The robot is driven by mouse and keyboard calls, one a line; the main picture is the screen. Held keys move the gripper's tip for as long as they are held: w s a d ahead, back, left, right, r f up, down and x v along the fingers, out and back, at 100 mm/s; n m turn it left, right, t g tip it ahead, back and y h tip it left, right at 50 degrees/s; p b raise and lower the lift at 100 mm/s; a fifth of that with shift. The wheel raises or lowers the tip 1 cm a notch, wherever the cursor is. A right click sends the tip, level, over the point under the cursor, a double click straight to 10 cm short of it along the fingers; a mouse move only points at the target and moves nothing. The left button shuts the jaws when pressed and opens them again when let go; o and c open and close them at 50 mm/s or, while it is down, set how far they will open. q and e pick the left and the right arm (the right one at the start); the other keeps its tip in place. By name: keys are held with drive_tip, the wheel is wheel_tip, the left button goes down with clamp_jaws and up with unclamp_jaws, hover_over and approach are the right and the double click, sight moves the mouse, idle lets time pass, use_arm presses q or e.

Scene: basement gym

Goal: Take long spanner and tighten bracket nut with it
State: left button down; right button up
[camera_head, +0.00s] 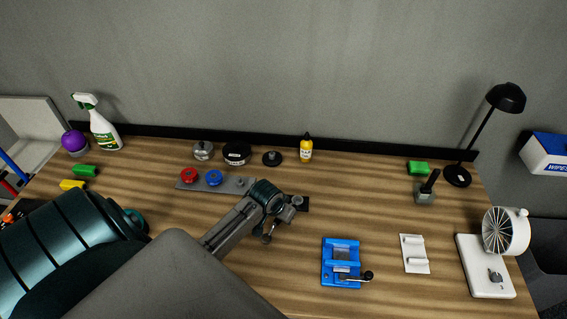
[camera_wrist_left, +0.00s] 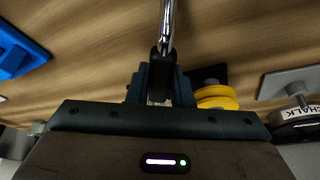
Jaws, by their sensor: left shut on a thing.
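My left gripper (camera_wrist_left: 160,85) is shut on a tool with a dark grip and a shiny metal shaft (camera_wrist_left: 168,18), which looks like the long spanner. The shaft runs up out of the left wrist view, so its far end is hidden there. In the head view my left gripper (camera_head: 272,203) is over the middle of the bench, at the right end of a grey plate (camera_head: 230,186). I cannot make out a bracket nut for certain. A white bracket-like piece (camera_head: 414,254) lies at the right. My right gripper is not in view.
The plate carries red (camera_head: 189,175) and blue (camera_head: 213,177) knobs; yellow discs (camera_wrist_left: 216,97) are beside my left gripper. A blue vise (camera_head: 341,265) and a white fan (camera_head: 505,232) stand to the right. A chalk tin (camera_head: 237,152) and glue bottle (camera_head: 306,150) stand behind.

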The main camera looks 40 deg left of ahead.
use_arm(q)
drive_tip(key=shift+a, duration=0.1)
drive_tip(key=shift+a+m+h, duration=0.4)
drive_tip(key=shift+a+m, duration=0.25)
drive_tip(key=shift+m, duration=0.15)
drive_tip(key=shift+w+a+m, duration=0.1)
drive_tip(key=shift+a+m, duration=0.25)
drive_tip(key=shift+m, duration=0.25)
drive_tip(key=shift+w+a+m+h, duration=0.15)
drive_tip(key=shift+a+m+h, duration=0.35)
drive_tip(key=shift+a+m, duration=0.15)
drive_tip(key=shift+d+r+n, duration=0.1)
drive_tip(key=shift+d+n, duration=0.15)
drive_tip(key=shift+d, duration=0.1)
drive_tip(key=shift+r, duration=0.1)
drive_tip(key=shift+r, duration=2.8)
